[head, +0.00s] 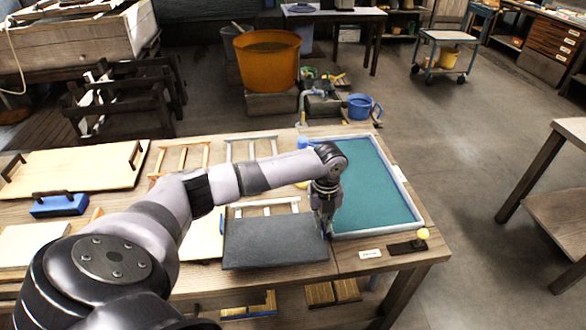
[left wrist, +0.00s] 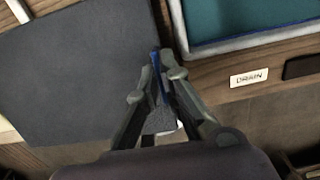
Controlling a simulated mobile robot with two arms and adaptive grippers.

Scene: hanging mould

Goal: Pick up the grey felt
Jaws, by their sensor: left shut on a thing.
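The grey felt (head: 275,240) is a dark, flat rectangle lying near the front edge of the wooden table. In the left wrist view the felt (left wrist: 75,75) fills the left side. My left gripper (head: 326,228) points down at the felt's right edge, beside the teal-filled tray. In the left wrist view its fingers (left wrist: 162,72) are close together, shut at the felt's edge, with a small grey textured patch and a blue strip showing between them. The exact grip is partly hidden by the fingers. My right gripper is not in view.
The tray (head: 378,234) with teal contents stands just right of the felt. A white "DRAIN" label (head: 370,254) and a dark piece with a yellow knob (head: 422,234) lie in front of it. Wooden frames (head: 180,157) and boards (head: 75,168) lie to the left.

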